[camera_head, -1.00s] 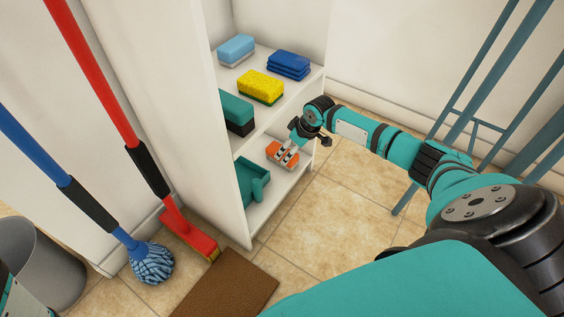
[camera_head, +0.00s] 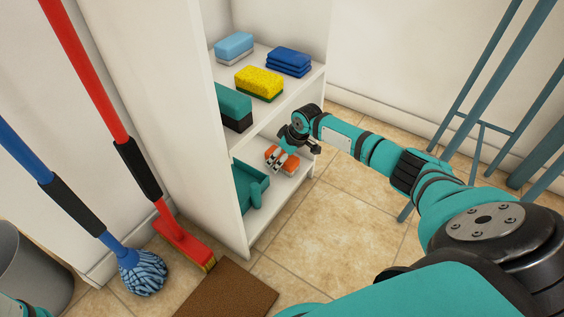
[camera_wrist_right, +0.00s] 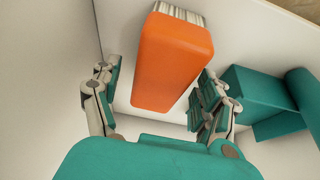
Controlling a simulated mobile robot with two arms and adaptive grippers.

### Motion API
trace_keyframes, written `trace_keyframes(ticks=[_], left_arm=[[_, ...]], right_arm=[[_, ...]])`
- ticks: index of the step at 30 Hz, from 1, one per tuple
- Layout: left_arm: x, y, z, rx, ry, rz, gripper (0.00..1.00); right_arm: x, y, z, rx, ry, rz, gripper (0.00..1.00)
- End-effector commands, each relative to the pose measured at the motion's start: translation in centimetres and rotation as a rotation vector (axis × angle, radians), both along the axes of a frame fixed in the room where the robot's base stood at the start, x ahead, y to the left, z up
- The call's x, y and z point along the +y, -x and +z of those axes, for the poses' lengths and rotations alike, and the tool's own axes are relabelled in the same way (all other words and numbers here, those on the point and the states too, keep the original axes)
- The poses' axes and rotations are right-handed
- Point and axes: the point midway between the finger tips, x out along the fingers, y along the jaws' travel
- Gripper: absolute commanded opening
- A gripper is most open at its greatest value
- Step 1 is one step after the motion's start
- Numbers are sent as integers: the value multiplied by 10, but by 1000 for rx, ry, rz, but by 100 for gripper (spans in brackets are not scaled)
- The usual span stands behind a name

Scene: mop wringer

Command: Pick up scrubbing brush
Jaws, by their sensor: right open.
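The scrubbing brush is an orange block with white bristles (camera_wrist_right: 172,62), lying on the lower shelf of the white shelf unit. In the head view the orange brush (camera_head: 287,163) is partly hidden behind my right gripper (camera_head: 272,164). In the right wrist view my right gripper (camera_wrist_right: 156,82) is open, with one finger on each side of the brush's near part. Gaps show between the fingers and the brush, so it is not gripped. My left gripper is not in view.
The white shelf unit (camera_head: 240,222) has a teal dustpan-like item (camera_head: 249,190) left of the brush. Above are a yellow sponge (camera_head: 259,82), blue cloths (camera_head: 289,60) and a teal block (camera_head: 233,105). A red broom (camera_head: 186,243) and blue mop (camera_head: 142,272) stand left. A teal ladder-like frame (camera_head: 483,125) stands right.

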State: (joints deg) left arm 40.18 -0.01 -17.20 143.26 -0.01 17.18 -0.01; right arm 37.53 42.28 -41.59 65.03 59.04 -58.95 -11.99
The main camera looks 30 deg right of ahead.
Motion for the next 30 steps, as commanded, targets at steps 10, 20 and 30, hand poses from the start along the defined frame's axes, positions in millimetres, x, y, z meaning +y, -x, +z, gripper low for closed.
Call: trace_keyframes(ticks=[10, 20, 30], left_arm=[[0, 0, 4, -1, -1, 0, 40], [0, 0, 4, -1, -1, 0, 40], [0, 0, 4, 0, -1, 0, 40]], right_arm=[[0, 1, -3, 1, -1, 0, 77], [0, 1, -5, 1, 0, 0, 77], [0, 1, -5, 1, 0, 0, 39]])
